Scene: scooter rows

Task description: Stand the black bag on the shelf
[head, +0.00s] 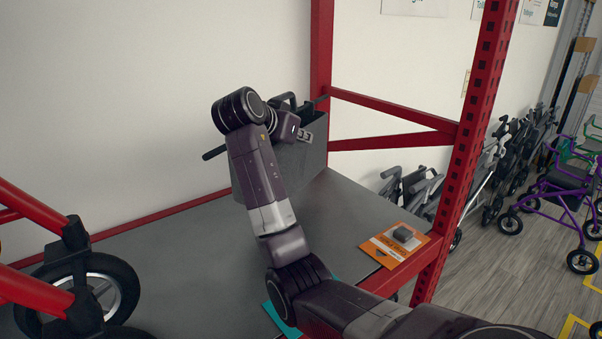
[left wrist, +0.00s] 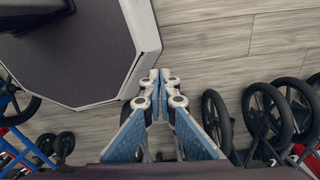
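The bag (head: 306,165) shows in the head view as a dark grey, box-like shape with black parts at its top. It appears upright on the grey shelf (head: 185,262), in the back corner beside a red post. My right arm crosses in front and hides much of it. My right gripper (head: 305,135) is at the bag's upper front edge; its fingers are too small and covered to tell whether they hold anything. My left gripper (left wrist: 160,76) shows only in the left wrist view, with its blue-padded fingertips together and nothing between them, above the wooden floor.
An orange card (head: 381,250) with a small grey block (head: 403,233) lies at the shelf's right edge. A teal card (head: 283,318) is partly under my arm. A black-wheeled red scooter (head: 80,285) stands at left. Red posts (head: 470,150) bound the shelf; several walkers (head: 565,195) stand beyond.

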